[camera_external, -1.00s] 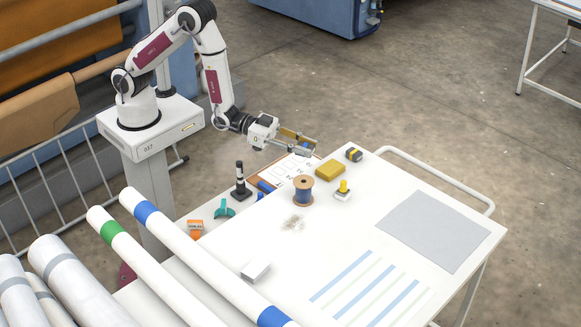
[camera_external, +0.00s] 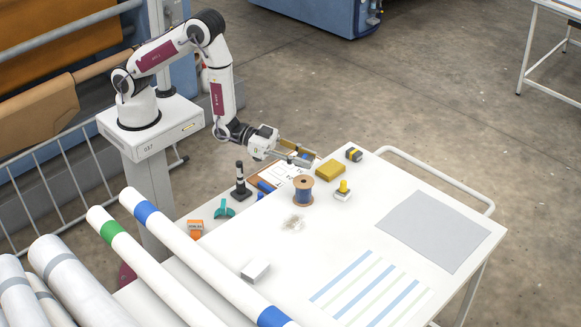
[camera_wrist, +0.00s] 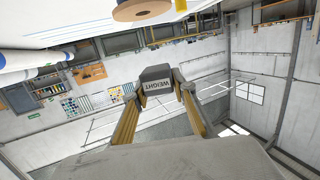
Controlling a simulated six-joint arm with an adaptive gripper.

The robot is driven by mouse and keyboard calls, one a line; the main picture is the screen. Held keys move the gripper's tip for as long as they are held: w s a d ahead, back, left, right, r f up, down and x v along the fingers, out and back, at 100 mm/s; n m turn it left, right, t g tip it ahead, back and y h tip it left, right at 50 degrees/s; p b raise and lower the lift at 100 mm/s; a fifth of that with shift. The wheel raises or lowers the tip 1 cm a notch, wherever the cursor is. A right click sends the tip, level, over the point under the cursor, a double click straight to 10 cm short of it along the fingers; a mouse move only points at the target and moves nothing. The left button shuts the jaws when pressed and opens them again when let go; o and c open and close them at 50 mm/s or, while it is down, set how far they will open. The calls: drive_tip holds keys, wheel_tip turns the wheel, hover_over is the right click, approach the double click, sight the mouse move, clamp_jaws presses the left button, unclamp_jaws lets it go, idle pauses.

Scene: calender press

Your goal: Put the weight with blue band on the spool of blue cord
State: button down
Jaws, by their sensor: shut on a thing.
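My gripper (camera_wrist: 156,90) is shut on a dark grey weight (camera_wrist: 158,80) marked "WEIGHT", held between the fingertips. No blue band shows on its visible face. In the external view my gripper (camera_external: 311,157) is above the table's back edge, and the weight is hard to make out there. The spool of blue cord (camera_external: 303,194) stands upright on the white table, its flat brown top bare, in front of and below my gripper. In the wrist view part of the spool (camera_wrist: 140,9) shows at the top edge, apart from the weight.
A yellow box (camera_external: 330,170), a yellow-knobbed stamp (camera_external: 343,191) and a dark block with a yellow band (camera_external: 354,154) stand right of the spool. A black-and-white post (camera_external: 240,180) stands left. A clipboard (camera_external: 268,181) lies behind.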

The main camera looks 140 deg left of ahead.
sight(303, 181)
drive_tip(key=shift+f, duration=0.9)
drive_tip(key=shift+f, duration=0.15)
drive_tip(key=shift+f, duration=1.95)
drive_tip(key=shift+f, duration=0.15)
drive_tip(key=c, duration=1.6)
unclamp_jaws()
drive_tip(key=shift+c, duration=0.2)
drive_tip(key=shift+s, duration=0.1)
drive_tip(key=v, duration=1.1)
drive_tip(key=shift+s, duration=0.35)
